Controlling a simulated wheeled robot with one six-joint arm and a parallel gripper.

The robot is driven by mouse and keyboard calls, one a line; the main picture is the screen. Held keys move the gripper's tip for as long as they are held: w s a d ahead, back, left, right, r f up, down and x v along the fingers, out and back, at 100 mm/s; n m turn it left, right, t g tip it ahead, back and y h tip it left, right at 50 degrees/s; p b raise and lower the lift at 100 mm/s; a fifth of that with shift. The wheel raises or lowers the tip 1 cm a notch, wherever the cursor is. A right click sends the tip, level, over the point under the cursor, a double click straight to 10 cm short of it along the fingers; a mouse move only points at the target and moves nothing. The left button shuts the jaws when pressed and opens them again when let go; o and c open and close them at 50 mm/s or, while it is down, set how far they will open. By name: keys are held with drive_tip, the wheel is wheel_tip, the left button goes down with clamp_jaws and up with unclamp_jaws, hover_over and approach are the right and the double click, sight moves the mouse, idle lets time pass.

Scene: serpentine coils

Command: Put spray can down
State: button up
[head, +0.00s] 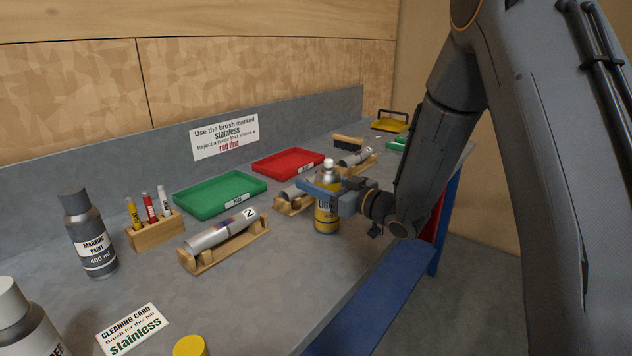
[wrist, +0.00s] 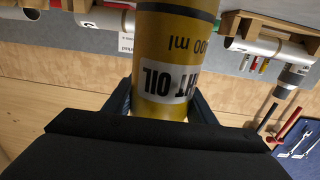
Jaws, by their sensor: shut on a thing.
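In the wrist view the can (wrist: 165,60) stands between my two fingers (wrist: 160,100), with "HT OIL" lettering showing upside down. The can's base is at or very close to the bench top (head: 290,262); I cannot tell whether it touches.
A metal tube on a wooden cradle (head: 207,258) lies left of the can, and another cradle (head: 290,205) is just behind it. Green (head: 220,194) and red (head: 288,161) trays stand farther back. A marking paint can (head: 90,235) is at left. Bare bench lies in front-left of the can.

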drive_tip(key=shift+f, duration=0.15)
drive_tip(key=o, duration=1.3)
drive_tip(key=b+v, duration=0.2)
drive_tip(key=v, duration=1)
